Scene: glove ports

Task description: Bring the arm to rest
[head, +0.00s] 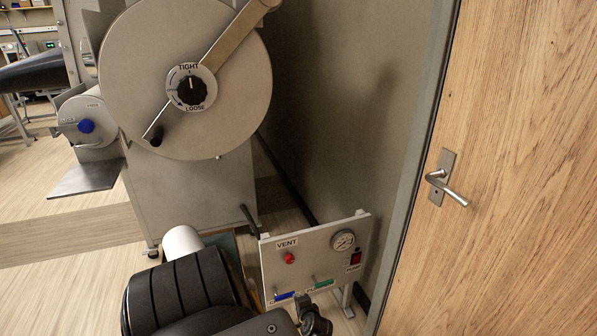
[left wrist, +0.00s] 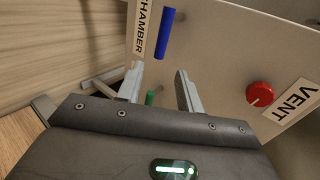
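My left gripper (left wrist: 159,76) shows in the left wrist view with its two fingers apart and nothing clearly held between them. The valve panel (left wrist: 220,55) is behind the fingers, with a blue lever (left wrist: 165,35) by the CHAMBER label and a green lever (left wrist: 150,97) seen in the gap. I cannot tell whether a finger touches the panel. In the head view, a dark part of my arm (head: 190,290) fills the bottom, and the panel (head: 315,250) stands just beyond it. The fingers are not clear there. My right gripper is not in view.
A large round hatch (head: 235,110) with a TIGHT/LOOSE knob (head: 191,90) stands behind. A wooden door (head: 520,130) with a handle (head: 447,188) is at the right. Open floor (head: 60,285) lies left.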

